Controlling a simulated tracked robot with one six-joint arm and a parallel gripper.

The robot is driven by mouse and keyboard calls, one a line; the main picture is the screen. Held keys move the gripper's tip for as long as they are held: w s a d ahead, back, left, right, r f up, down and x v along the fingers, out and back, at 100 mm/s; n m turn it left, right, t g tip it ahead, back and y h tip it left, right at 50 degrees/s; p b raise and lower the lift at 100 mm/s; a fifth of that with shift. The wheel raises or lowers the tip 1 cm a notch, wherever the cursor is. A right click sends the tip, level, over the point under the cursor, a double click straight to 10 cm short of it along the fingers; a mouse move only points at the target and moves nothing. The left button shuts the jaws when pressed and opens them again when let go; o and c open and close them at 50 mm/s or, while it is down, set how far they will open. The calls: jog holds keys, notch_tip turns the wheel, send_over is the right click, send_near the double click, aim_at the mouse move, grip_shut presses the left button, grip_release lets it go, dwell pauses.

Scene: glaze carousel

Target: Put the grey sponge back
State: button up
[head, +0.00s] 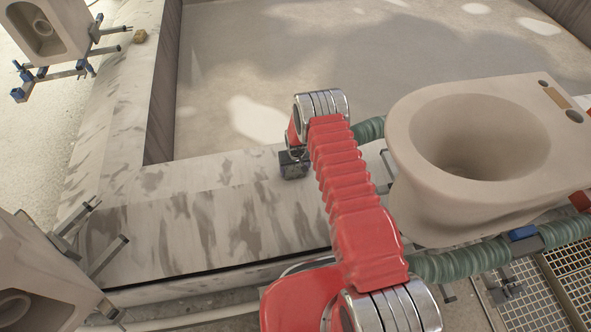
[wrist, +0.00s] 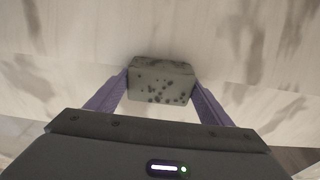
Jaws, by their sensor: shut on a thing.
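The grey sponge (wrist: 160,88) is a small block with dark pores on its near face. My gripper (wrist: 161,80) is shut on it, with one purple finger against each side. The marbled ledge (head: 210,225) lies behind and below the sponge in the wrist view. In the head view a small dark block (head: 293,165) shows at the end of my red arm, over the ledge beside the basin. I cannot tell whether the sponge touches the ledge.
A beige toilet bowl (head: 470,215) hangs on a frame close right of my arm. More bowls stand at upper left (head: 65,35) and lower left (head: 35,275). A small tan sponge (head: 139,37) lies on the far ledge. Green hoses (head: 460,265) run at right. The ledge left of my gripper is clear.

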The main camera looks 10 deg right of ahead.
aim_at(296, 172)
jog(key=o, duration=1)
jog(key=shift+s+r, duration=0.35)
jog(key=shift+r, duration=1.6)
jog(key=shift+s+r, duration=0.3)
jog(key=shift+r, duration=1.7)
jog(key=shift+s+r, duration=0.35)
jog(key=shift+r, duration=1.6)
